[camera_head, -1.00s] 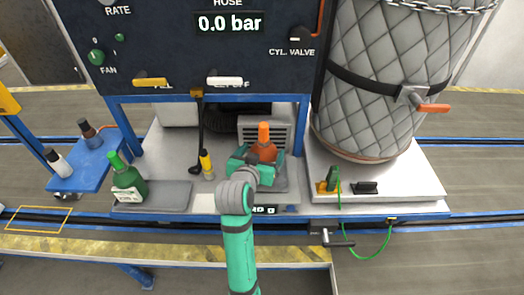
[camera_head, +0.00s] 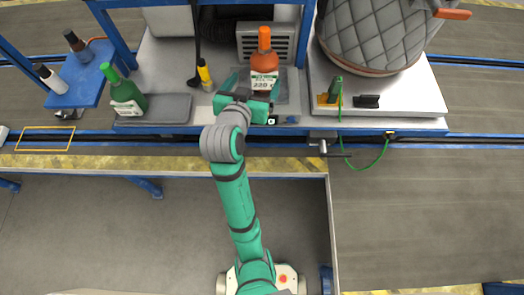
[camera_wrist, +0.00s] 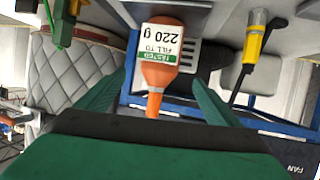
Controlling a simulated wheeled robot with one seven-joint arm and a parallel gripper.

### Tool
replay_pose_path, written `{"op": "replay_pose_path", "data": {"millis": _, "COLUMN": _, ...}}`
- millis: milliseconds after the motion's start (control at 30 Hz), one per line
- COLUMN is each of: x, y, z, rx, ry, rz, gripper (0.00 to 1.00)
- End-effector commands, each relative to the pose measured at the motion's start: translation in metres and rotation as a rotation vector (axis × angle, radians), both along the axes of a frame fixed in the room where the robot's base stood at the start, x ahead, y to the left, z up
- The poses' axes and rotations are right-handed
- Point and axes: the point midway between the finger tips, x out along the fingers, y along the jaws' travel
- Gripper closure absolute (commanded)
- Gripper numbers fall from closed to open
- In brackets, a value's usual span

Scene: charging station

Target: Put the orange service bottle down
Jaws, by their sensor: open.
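The orange service bottle (camera_head: 264,66) stands upright on the bench, on a grey pad (camera_head: 281,90) in front of a grey vented unit. Its white and green label reads "220 g". My gripper (camera_head: 256,92) is open in front of the bottle, with its fingers spread to either side and pointing toward the bench's back. In the wrist view the orange bottle (camera_wrist: 160,62) appears upside down between the two green fingers (camera_wrist: 160,97), with gaps on both sides. The bottle's base is out of clear sight.
A green bottle (camera_head: 124,94) stands at the left by a dark grey pad (camera_head: 165,108). A yellow-and-black tool (camera_head: 205,75) is left of my gripper. A quilted cylinder (camera_head: 372,36) stands on the white platform (camera_head: 410,97) at right. A blue side shelf (camera_head: 88,86) holds two small bottles.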

Motion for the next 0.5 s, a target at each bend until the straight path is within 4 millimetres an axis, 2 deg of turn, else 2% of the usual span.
{"op": "replay_pose_path", "data": {"millis": 33, "x": -0.007, "y": -0.003, "z": -0.018, "rx": -0.017, "ry": 0.009, "rz": 0.016, "gripper": 0.14}}
{"op": "replay_pose_path", "data": {"millis": 200, "x": -0.033, "y": -0.008, "z": -0.063, "rx": -0.063, "ry": 0.002, "rz": 0.085, "gripper": 0.14}}
{"op": "replay_pose_path", "data": {"millis": 367, "x": -0.065, "y": -0.011, "z": -0.1, "rx": -0.088, "ry": -0.009, "rz": 0.146, "gripper": 0.14}}
{"op": "replay_pose_path", "data": {"millis": 500, "x": -0.1, "y": -0.013, "z": -0.128, "rx": -0.094, "ry": -0.018, "rz": 0.195, "gripper": 0.14}}
